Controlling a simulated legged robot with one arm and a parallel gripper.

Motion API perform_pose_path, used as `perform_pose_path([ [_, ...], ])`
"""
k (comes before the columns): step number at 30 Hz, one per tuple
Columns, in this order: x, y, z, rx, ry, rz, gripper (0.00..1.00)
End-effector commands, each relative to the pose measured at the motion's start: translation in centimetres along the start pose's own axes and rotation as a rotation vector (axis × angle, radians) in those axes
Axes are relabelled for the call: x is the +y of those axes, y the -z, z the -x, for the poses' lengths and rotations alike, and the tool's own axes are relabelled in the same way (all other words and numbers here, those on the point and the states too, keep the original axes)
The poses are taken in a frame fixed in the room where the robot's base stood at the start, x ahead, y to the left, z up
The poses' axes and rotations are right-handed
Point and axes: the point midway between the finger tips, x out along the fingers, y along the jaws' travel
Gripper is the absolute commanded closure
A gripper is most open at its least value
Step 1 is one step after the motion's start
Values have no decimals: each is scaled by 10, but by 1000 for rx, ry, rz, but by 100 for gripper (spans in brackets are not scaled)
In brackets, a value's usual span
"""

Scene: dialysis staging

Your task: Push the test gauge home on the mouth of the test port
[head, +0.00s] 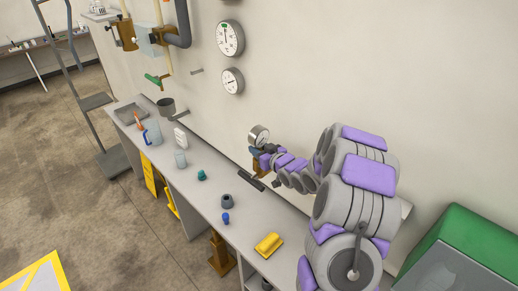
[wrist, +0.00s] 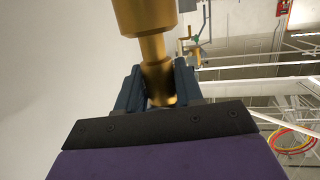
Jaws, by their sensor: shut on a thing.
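The test gauge (head: 258,135) has a round white dial with a dark rim and sits at the end of my arm, near the wall and above the bench. My gripper (head: 258,152) is shut on it just below the dial. The dial is hidden there. I cannot single out the test port's mouth with certainty.
The long grey bench (head: 207,210) carries a yellow block (head: 268,244), a dark grey fitting (head: 227,201), a teal piece (head: 201,175) and a white block (head: 180,138). Two wall gauges (head: 230,38) hang above. Pipes with a green lever (head: 155,79) stand out at the upper left.

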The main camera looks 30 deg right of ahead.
Motion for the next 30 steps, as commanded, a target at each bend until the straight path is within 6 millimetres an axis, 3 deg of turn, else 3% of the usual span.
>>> perform_pose_path([
  [28,0,-20,-4,2,0,1,100],
  [29,0,-20,-4,3,0,1,61],
  [30,0,-20,-4,3,0,1,57],
])
